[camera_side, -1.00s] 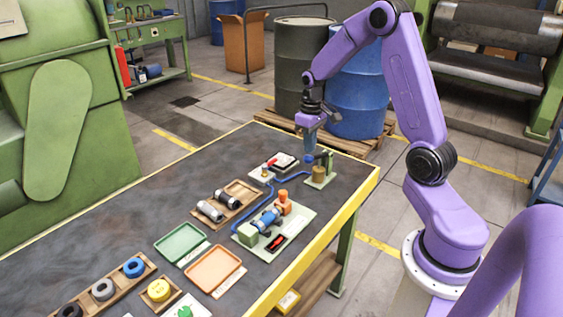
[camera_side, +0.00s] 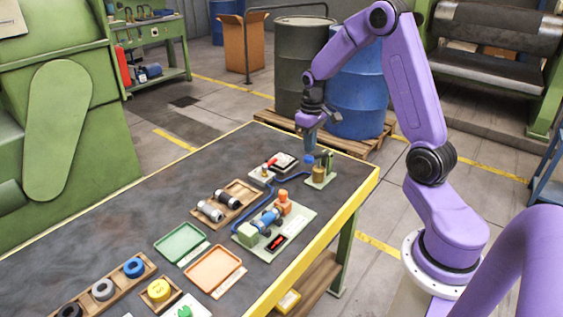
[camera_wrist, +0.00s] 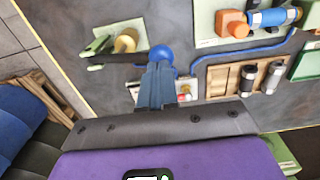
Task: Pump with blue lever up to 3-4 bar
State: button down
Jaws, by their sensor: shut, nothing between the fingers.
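The hand pump stands at the table's far right corner, with a pale green base (camera_side: 321,181), a brass-coloured cylinder (camera_side: 319,173) and a blue lever knob (camera_side: 309,159). In the wrist view the blue knob (camera_wrist: 161,54) is at the fingertips, with the dark lever running left past the brass cylinder (camera_wrist: 126,41). My gripper (camera_side: 309,146) points down just above the knob. Its fingers (camera_wrist: 158,68) are shut and empty. Whether they touch the knob is unclear.
A wooden tray with cylinders (camera_side: 240,192), a green-based fixture (camera_side: 262,248), a green tray (camera_side: 181,243) and an orange tray (camera_side: 215,271) are nearer.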

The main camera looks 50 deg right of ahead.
aim_at(309, 156)
jog(key=shift+f, duration=0.1)
jog(key=shift+f, duration=0.8)
dwell(1.1)
jog(key=shift+f, duration=2.7)
jog(key=shift+r, duration=2.7)
